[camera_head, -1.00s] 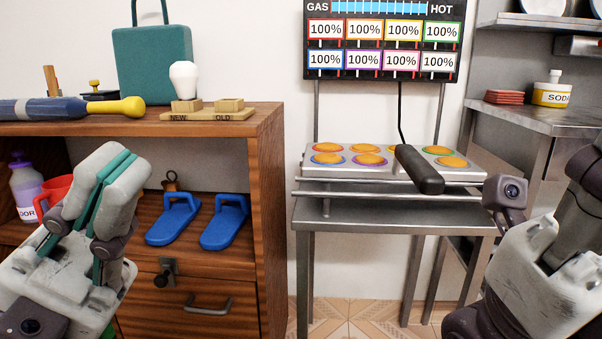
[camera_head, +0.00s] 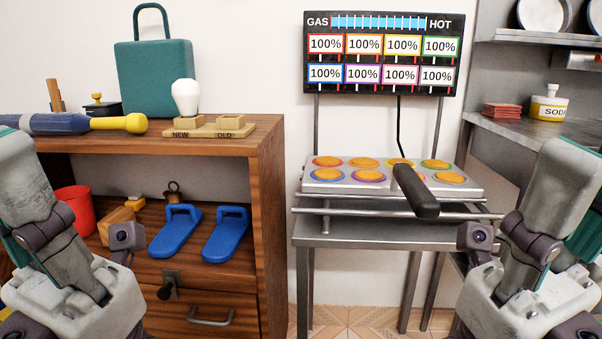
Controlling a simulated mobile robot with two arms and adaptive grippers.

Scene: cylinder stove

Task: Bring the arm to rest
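My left gripper (camera_head: 14,150) stands at the left edge, pointing up, with one grey finger in view and its other finger cut off by the frame. My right gripper (camera_head: 586,155) stands at the right edge in a mirrored pose, also partly cut off. A little teal pad shows on each. I cannot tell how far apart the fingers are on either one. I see nothing held in the visible parts. Both grippers are in front of the furniture.
A wooden cabinet (camera_head: 268,170) at left bears a teal bag (camera_head: 154,80), a bulb (camera_head: 186,97) and a blue-yellow tool (camera_head: 75,124). Blue pedals (camera_head: 175,235) sit on its shelf. Metal shelves (camera_head: 510,130) are at right.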

